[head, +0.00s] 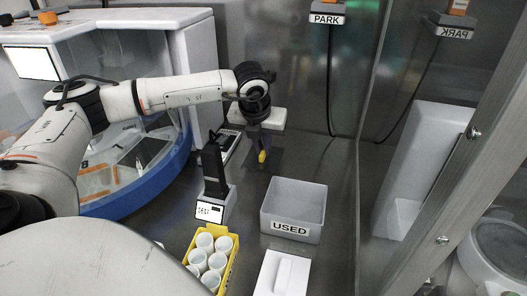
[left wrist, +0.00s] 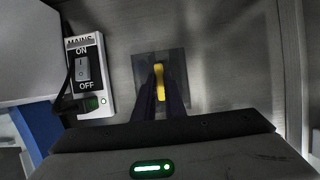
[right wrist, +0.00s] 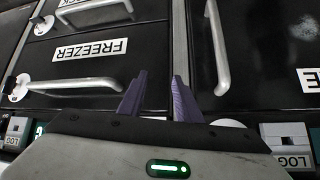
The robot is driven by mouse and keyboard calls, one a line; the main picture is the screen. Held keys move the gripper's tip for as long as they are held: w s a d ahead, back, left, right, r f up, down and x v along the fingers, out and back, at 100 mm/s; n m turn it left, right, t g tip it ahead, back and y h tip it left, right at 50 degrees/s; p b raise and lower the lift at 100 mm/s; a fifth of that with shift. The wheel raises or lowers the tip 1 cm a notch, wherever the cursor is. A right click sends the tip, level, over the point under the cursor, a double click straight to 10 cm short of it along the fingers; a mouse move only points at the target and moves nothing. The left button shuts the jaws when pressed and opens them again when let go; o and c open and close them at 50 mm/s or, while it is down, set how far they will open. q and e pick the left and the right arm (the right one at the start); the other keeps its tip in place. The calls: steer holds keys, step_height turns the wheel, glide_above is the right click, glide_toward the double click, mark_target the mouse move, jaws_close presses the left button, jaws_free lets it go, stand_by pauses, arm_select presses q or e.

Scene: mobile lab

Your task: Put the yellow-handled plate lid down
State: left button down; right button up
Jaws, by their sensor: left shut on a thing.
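The plate lid is a dark, see-through square with a yellow handle (head: 262,157). In the left wrist view the lid (left wrist: 174,62) lies flat to the metal surface behind it, and its yellow handle (left wrist: 159,80) stands between my fingers. My left gripper (head: 261,150) points down and is shut on that handle; its fingers also show in the left wrist view (left wrist: 159,92). I cannot tell whether the lid touches the bench or hangs just above it. My right gripper (right wrist: 158,88) is open and empty, in front of dark drawers, outside the head view.
A mains switch (left wrist: 88,75) is left of the lid. A grey bin marked USED (head: 292,229), a black device with a small display (head: 209,211), a yellow rack (head: 228,268) of white cups and a white box (head: 283,272) stand nearer. A wall is behind. Freezer drawers (right wrist: 90,50) face my right gripper.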

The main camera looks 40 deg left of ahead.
arm_select(q)
step_height(320, 180, down, 2)
steer(key=shift+f, duration=0.1)
steer(key=c, duration=2.3)
jaws_free()
steer(key=o, duration=0.5)
steer(key=v, duration=1.2)
